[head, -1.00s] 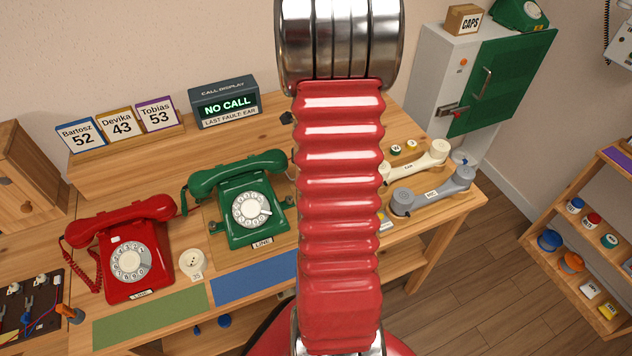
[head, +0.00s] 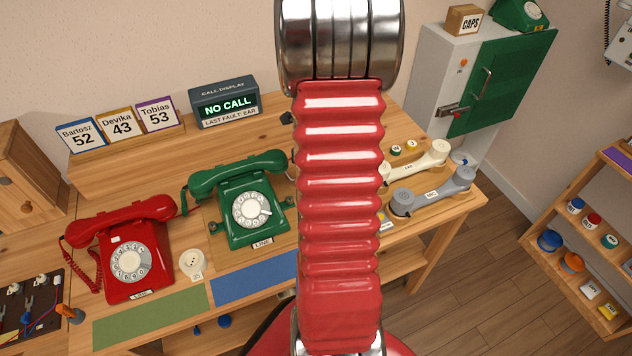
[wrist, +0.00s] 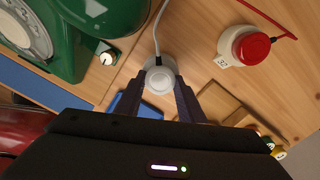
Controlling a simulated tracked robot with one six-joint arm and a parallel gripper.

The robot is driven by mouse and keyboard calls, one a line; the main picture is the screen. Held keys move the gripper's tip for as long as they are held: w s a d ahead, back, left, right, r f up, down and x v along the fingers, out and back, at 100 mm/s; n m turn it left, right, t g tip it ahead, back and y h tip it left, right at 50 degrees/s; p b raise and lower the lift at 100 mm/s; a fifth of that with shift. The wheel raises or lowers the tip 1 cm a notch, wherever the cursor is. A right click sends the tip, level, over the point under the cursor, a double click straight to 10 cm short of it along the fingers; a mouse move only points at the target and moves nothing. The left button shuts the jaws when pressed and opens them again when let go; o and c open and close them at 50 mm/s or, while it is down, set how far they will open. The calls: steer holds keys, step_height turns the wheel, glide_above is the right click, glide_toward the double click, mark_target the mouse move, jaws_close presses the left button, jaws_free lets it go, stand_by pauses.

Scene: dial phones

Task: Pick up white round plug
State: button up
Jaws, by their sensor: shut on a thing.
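The white round plug (wrist: 159,81) is in the wrist view, with a pale cord (wrist: 157,32) running up from it. My gripper (wrist: 162,76) has its two dark fingers on either side of the plug and is shut on it. The plug is over or on the wooden desk; I cannot tell if it touches the wood. In the head view my own red arm hides the gripper and the plug.
A green dial phone (wrist: 82,35) stands left of the plug. A red round plug (wrist: 251,47) sits in a white socket labelled 32 to the right. The head view also shows a red phone (head: 125,246), a white round socket (head: 192,263), and cream and grey handsets (head: 434,190).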

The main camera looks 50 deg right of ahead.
step_height(320, 180, up, 10)
stand_by(0.7)
stand_by(0.5)
